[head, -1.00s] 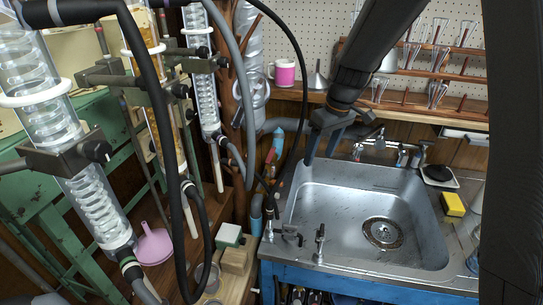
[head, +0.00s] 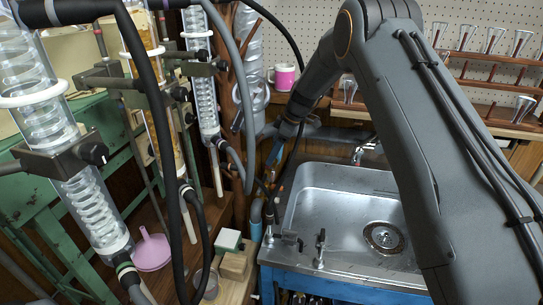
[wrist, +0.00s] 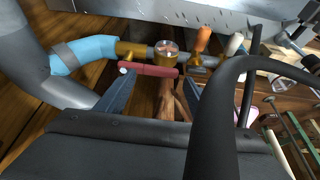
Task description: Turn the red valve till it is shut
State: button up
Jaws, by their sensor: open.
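The red valve (wrist: 150,71) shows in the wrist view as a red bar handle lying crosswise on a pipe with brass fittings. My gripper (wrist: 160,80) is open, with one finger near each end of the red handle. The fingers look close to the handle, but I cannot tell whether they touch it. In the head view my gripper (head: 278,151) is at the pipework left of the sink, and the arm and fingers mostly hide the valve there.
A black hose (wrist: 215,115) crosses near the right finger. The sink (head: 325,215) is to the right; glass condensers (head: 95,205) stand left.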

jog(key=shift+x, duration=1.35)
jog(key=shift+c, duration=0.4)
jog(key=c, duration=1.1)
jog(key=shift+c, duration=0.2)
